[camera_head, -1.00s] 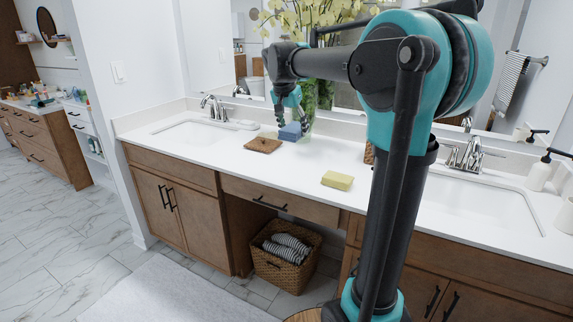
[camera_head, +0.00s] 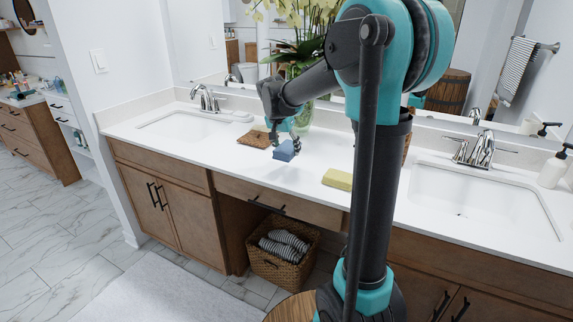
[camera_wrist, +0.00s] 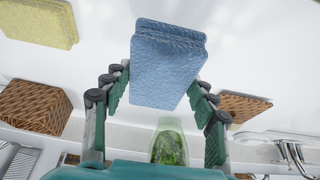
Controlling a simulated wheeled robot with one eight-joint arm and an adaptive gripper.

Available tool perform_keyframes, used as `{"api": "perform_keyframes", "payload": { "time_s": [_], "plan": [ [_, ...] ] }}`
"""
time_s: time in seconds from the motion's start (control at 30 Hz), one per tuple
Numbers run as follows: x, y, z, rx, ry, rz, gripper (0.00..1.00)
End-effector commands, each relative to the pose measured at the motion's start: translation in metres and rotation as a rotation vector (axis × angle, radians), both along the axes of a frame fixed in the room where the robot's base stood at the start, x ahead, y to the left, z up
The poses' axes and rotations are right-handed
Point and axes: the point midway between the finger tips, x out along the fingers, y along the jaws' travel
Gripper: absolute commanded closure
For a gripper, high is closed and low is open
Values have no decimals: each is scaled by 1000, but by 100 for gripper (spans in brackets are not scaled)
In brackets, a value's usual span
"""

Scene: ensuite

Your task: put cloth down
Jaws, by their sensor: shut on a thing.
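A blue folded cloth (camera_head: 284,151) is held over the white counter, tilted, between the double sink's two basins. It also fills the upper middle of the wrist view (camera_wrist: 168,65). My gripper (camera_head: 291,139) is shut on it, with a finger at each side of the cloth in the wrist view (camera_wrist: 160,92). I cannot tell whether its lower edge touches the counter. A yellow folded cloth (camera_head: 338,179) lies on the counter to the right; it shows at the upper left in the wrist view (camera_wrist: 38,22).
A brown woven mat (camera_head: 255,138) lies left of the blue cloth. A glass vase with a plant (camera_head: 300,112) stands behind. Sinks (camera_head: 185,128) (camera_head: 475,195) lie at both sides. A basket with striped towels (camera_head: 283,262) sits below. Bare counter lies in front of the cloth.

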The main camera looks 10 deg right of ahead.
Motion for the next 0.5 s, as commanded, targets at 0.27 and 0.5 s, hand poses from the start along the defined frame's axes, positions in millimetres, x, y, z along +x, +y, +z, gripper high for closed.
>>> {"api": "perform_keyframes", "payload": {
  "time_s": [0.27, 0.5],
  "plan": [
    [0, 0, -32, 0, 0, 0, 84],
    [0, 0, -61, 0, 0, 0, 84]
  ]
}}
